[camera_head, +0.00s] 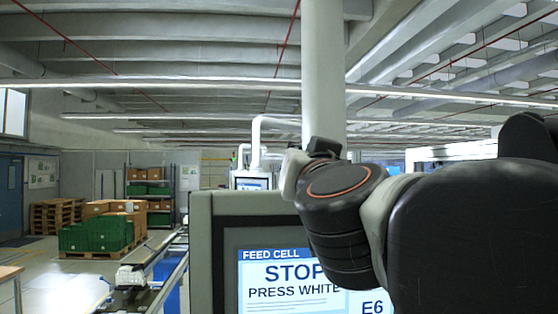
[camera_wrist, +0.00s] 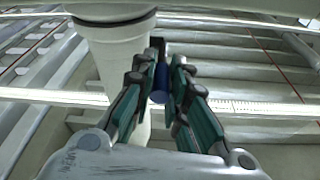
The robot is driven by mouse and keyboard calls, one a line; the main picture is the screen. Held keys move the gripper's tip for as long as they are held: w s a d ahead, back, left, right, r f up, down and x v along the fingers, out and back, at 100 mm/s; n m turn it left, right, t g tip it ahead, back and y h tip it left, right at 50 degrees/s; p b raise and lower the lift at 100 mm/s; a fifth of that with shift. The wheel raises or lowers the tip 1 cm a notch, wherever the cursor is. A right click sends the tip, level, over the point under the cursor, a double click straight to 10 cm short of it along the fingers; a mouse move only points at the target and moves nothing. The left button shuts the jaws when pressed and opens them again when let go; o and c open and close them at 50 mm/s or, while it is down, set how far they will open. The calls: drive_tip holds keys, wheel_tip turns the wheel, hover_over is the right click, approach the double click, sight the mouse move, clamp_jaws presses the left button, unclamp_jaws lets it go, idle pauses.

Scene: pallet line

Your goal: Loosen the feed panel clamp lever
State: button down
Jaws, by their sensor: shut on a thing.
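The feed panel (camera_head: 214,240) stands in front of me, with a screen (camera_head: 270,295) reading "FEED CELL", "STOP", "PRESS WHITE" and "E6". My arm covers its right part. A pale post (camera_head: 323,70) rises above the panel; it also shows in the wrist view (camera_wrist: 108,50), with a dark ring near the top. In the wrist view, my gripper (camera_wrist: 163,70) has its green-sided fingers shut on the clamp lever (camera_wrist: 158,97), a dark slim piece with a bluish rounded end beside the post. In the head view, my own arm hides the fingers and the lever.
A conveyor (camera_head: 160,265) runs along the left of the panel. Green crates (camera_head: 95,235) and cardboard boxes stand on a pallet farther back left. Another screen on a pale pipe (camera_head: 252,180) stands behind the panel. Open floor lies at the left.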

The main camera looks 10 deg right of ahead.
drive_tip(key=shift+f, duration=0.25)
drive_tip(key=c, duration=1.8)
unclamp_jaws()
drive_tip(key=shift+c, duration=0.2)
drive_tip(key=shift+s, duration=0.1)
drive_tip(key=shift+r, duration=0.2)
